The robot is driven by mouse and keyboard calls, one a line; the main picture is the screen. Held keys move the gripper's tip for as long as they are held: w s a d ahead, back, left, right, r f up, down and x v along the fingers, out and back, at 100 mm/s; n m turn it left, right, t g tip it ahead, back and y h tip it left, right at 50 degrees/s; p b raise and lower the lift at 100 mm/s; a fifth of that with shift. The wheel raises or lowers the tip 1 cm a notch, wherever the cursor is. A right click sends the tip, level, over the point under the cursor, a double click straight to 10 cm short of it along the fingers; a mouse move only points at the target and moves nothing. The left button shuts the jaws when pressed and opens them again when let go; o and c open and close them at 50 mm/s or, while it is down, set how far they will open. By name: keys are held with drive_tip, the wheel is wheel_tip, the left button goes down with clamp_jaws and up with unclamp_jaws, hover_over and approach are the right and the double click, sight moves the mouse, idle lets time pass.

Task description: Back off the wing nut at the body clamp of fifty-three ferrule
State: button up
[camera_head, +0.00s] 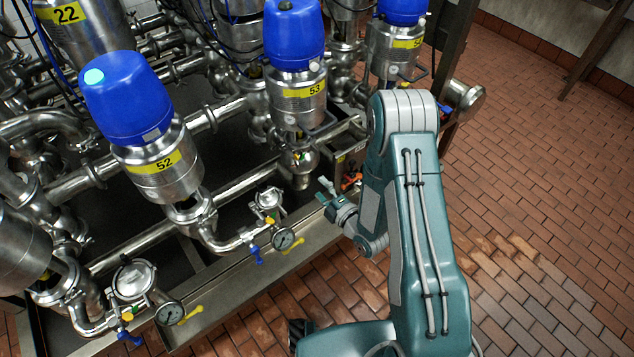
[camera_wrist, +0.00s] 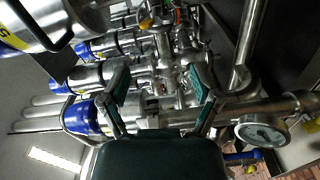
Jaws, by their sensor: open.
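The valve unit marked 53 (camera_head: 298,100) stands upright in the head view, with a blue cap and a yellow label. Its lower body (camera_head: 298,158) and pipe joints show below the label. I cannot make out the wing nut of its body clamp in either view. My gripper (camera_head: 326,193) is to the lower right of this lower body, apart from it in the picture. In the wrist view my gripper (camera_wrist: 160,86) is open, with its two teal fingers spread and nothing between them. Steel pipes and fittings (camera_wrist: 165,62) show beyond the fingers.
Valve unit 52 (camera_head: 158,160) stands at left, another capped unit (camera_head: 396,45) behind. A pressure gauge (camera_head: 284,238) with blue and yellow handles sits left of my gripper; a gauge (camera_wrist: 262,133) shows in the wrist view. A steel frame edge (camera_head: 240,290) runs below. Brick floor (camera_head: 540,200) is clear at right.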

sight(297, 166)
drive_tip(key=m, duration=0.4)
drive_tip(key=shift+w+r+m, duration=0.15)
drive_tip(key=shift+m, duration=0.25)
drive_tip(key=shift+c, duration=0.2)
drive_tip(key=w+a+m, duration=0.2)
drive_tip(key=w+m, duration=0.1)
drive_tip(key=w+a+m, duration=0.2)
drive_tip(key=w+m, duration=0.1)
drive_tip(key=m, duration=0.1)
drive_tip(key=w+a+m, duration=0.2)
drive_tip(key=w+m, duration=0.1)
drive_tip(key=m, duration=0.1)
drive_tip(key=shift+w+a+r, duration=0.2)
drive_tip(key=shift+w, duration=0.2)
clamp_jaws()
